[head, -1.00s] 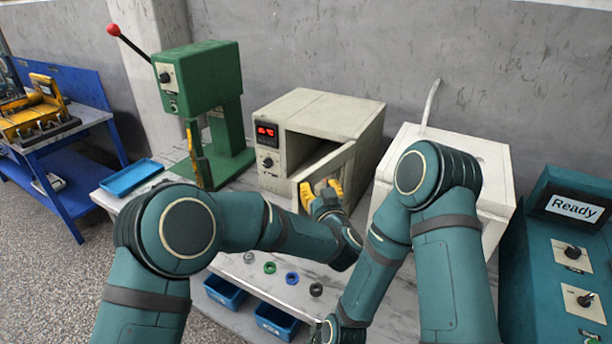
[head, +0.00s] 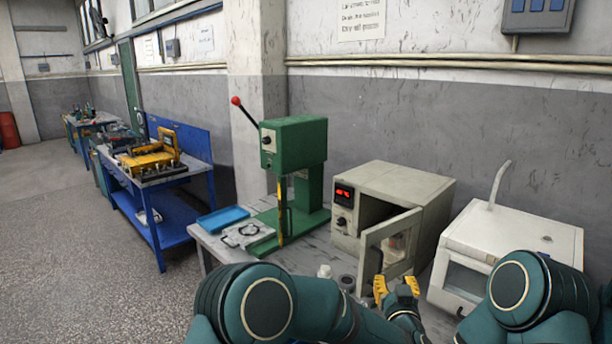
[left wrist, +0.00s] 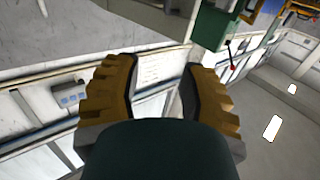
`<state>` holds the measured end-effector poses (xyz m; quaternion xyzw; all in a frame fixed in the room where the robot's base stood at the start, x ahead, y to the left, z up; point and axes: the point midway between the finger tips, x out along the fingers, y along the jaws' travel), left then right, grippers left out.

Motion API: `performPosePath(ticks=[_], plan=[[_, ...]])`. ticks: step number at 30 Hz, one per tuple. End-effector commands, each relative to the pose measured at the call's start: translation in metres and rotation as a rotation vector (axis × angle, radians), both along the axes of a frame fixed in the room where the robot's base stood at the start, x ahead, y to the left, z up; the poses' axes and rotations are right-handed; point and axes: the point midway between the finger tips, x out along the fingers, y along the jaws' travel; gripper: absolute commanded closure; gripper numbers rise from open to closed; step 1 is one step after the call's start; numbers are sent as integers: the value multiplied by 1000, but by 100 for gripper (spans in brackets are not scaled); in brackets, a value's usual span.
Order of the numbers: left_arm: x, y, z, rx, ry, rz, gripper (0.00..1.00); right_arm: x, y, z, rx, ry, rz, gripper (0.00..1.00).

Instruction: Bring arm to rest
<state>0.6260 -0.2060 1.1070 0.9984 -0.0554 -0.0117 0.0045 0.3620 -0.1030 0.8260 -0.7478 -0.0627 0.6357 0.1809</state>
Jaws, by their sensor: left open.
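My left gripper (head: 396,288) shows in the head view, its yellow fingers apart and empty, in front of the half-open door (head: 388,246) of the beige oven (head: 407,187). In the head view I cannot tell whether it touches the door. In the left wrist view the two yellow fingers of the left gripper (left wrist: 158,88) are spread with nothing between them. My right arm shows at the lower right of the head view; its gripper is out of view.
A green press (head: 293,146) with a red-knobbed lever stands left of the oven. A white box-shaped machine (head: 515,240) stands to its right. A blue tray (head: 223,219) lies on the table's left end. A blue bench (head: 172,215) stands farther left; the floor between is clear.

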Motion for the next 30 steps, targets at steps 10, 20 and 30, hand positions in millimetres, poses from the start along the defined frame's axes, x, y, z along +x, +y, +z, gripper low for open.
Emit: performPosePath(ticks=[10, 20, 30], plan=[[-21, 127, -151, -42, 437, -148, 59, -1, 0, -7, 0, 3, 2, 100], [-158, 256, -270, -190, 1039, -130, 59, -3, 0, -13, 2, 8, 6, 100], [-265, 306, -297, -303, 1386, -55, 59, -5, 1, -16, 2, 11, 8, 100]])
